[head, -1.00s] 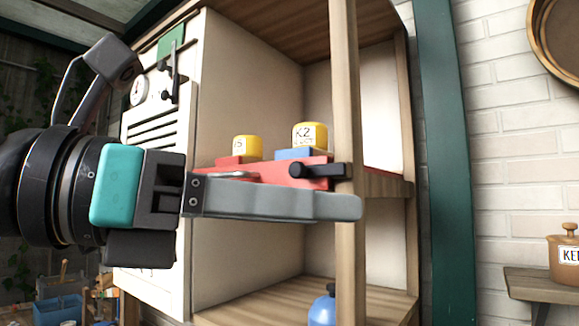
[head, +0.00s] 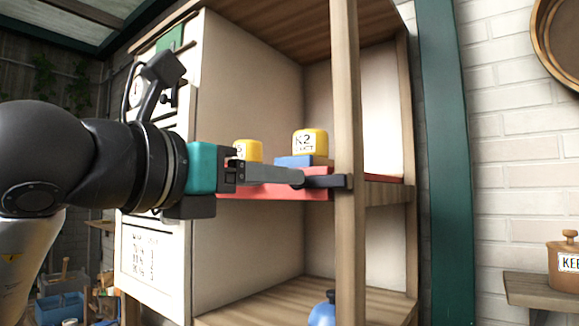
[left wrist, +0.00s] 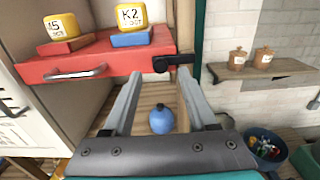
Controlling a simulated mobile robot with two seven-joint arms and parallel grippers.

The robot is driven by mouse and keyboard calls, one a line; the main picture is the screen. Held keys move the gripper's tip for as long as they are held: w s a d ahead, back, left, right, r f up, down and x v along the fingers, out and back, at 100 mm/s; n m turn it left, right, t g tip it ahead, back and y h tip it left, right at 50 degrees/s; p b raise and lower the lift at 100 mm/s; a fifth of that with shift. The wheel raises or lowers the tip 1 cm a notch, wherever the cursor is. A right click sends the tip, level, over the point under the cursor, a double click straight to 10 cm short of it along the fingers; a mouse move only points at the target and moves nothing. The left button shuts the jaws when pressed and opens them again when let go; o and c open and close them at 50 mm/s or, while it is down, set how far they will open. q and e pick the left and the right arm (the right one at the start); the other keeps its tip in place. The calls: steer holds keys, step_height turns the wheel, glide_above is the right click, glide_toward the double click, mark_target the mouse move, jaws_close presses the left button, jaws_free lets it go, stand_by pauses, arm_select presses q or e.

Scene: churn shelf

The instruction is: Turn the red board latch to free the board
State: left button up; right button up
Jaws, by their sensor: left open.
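The red board (head: 280,193) sits in the shelf's middle bay and has a metal handle (left wrist: 75,74) on its front in the left wrist view. A black latch (head: 325,182) lies across its right end by the wooden post, roughly level. In the left wrist view the latch (left wrist: 173,62) shows just beyond the fingertips, nearer the right finger. My left gripper (head: 296,178) is open, its fingers pointing at the latch; the left wrist view shows both fingers (left wrist: 158,78) with a gap between them. A finger hides the latch's left end in the head view; contact cannot be told.
Yellow K2 block (head: 310,142) on a blue base and another yellow block (head: 247,150) stand on the board. The wooden post (head: 346,120) stands close to the latch. A blue round object (head: 323,310) sits on the shelf below. Brick wall lies right.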

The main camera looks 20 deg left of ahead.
mark_target(316, 181)
arm_select(q)
steer(key=shift+p+x, duration=0.55)
steer(key=shift+x, duration=1.8)
jaws_close()
